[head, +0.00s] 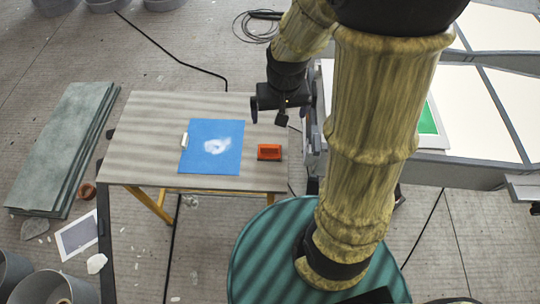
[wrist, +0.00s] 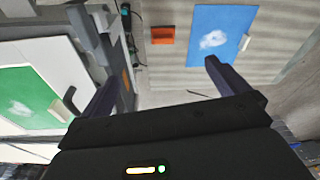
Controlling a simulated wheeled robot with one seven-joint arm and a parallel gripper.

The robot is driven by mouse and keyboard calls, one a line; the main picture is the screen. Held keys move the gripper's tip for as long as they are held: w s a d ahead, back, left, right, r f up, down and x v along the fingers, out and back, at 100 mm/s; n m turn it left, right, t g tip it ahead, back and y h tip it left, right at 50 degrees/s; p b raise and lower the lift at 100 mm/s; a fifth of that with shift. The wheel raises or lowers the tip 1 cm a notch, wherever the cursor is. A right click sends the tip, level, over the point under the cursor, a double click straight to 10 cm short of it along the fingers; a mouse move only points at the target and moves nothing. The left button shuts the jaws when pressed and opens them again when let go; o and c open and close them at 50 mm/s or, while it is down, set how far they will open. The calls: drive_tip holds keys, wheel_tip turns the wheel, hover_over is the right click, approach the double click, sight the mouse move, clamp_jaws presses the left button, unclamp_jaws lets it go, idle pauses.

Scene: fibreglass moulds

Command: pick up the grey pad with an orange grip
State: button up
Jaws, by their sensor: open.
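A small block with an orange top (head: 269,152) lies on the wooden table, near its right edge. It also shows in the wrist view (wrist: 162,35), top centre. Its orange part faces up; I cannot make out a grey pad under it. My gripper (head: 280,113) is open and empty, above the table's right side, beyond the block in the head view. In the wrist view its two fingers (wrist: 142,80) stand wide apart, with the block farther off between their directions. Nothing is between the fingers.
The table (head: 150,120) also bears a blue sheet (head: 228,160) with a white smear, left of the block, and a small white bar (head: 184,140). A green panel (wrist: 30,95) in a white frame lies on the neighbouring bench. Grey slabs (head: 65,150) lie at left.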

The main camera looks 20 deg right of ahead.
drive_tip(key=w+f+m+g+b, duration=0.1)
drive_tip(key=w+f+m+b, duration=0.1)
drive_tip(key=w+f+b, duration=0.5)
drive_tip(key=w+f, duration=0.3)
drive_tip(key=f, duration=0.4)
drive_tip(key=shift+f+g, duration=0.15)
drive_tip(key=shift+g, duration=0.25)
drive_tip(key=shift+d+f, duration=0.1)
approach(269, 150)
drive_tip(key=f, duration=0.2)
drive_tip(key=w+f, duration=0.1)
drive_tip(key=f, duration=0.2)
drive_tip(key=shift+w+d+f+b, duration=0.3)
drive_tip(key=shift+b, duration=0.05)
